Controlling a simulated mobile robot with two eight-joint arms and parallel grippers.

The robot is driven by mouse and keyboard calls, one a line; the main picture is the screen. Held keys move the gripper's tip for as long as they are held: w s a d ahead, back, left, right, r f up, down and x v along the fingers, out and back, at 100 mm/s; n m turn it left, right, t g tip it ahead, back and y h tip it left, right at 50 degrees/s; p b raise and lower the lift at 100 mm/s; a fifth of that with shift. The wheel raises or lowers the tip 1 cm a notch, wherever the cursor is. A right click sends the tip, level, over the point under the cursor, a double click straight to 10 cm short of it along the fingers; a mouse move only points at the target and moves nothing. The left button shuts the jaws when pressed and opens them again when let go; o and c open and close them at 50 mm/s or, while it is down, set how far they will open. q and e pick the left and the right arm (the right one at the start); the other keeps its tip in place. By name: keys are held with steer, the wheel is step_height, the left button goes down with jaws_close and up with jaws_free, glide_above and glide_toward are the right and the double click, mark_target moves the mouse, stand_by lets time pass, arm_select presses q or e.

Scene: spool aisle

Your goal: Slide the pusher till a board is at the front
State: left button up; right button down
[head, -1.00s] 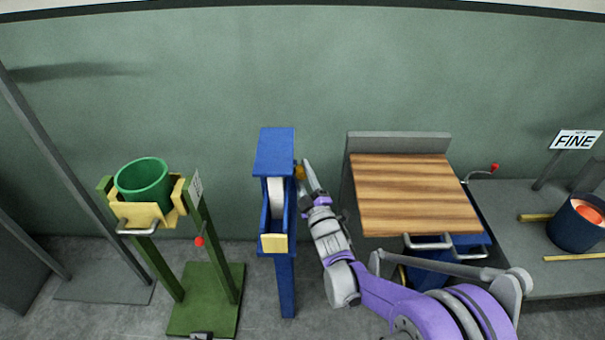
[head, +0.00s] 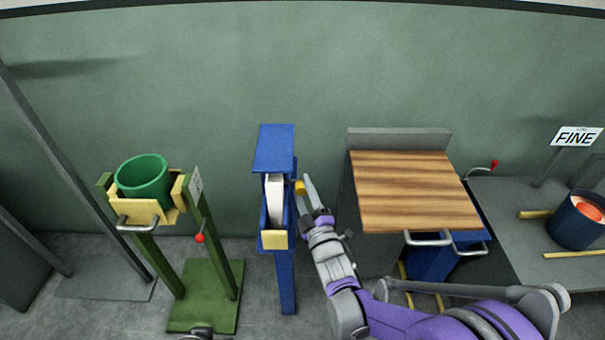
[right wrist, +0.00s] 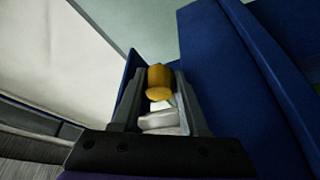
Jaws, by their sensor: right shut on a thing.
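The blue dispenser (head: 272,148) stands on a post in the middle of the head view. A white board (head: 275,200) shows in its open channel, behind a pale yellow plate (head: 274,240) at the front end. The orange-yellow pusher knob (head: 299,187) sticks out of the dispenser's right side. My right gripper (head: 306,189) is shut on this knob, which also shows between the fingers in the right wrist view (right wrist: 160,82). A dark gap shows between the white board and the front plate.
A wood-topped bench (head: 410,190) stands close to the right of my right gripper. A green stand (head: 223,262) with a green cup (head: 144,180) is at left. A side table (head: 545,225) with a "FINE" sign (head: 577,137) is at far right.

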steer(key=s, duration=0.4)
steer(key=shift+r, duration=0.1)
steer(key=c, duration=0.7)
jaws_free()
steer(key=shift+c, duration=0.2)
steer(key=shift+s+d, duration=0.1)
steer(key=shift+s, duration=0.05)
steer(key=v, duration=1)
steer(key=shift+s+f+b, duration=0.2)
steer(key=shift+s+b, duration=0.05)
steer(key=shift+b, duration=0.2)
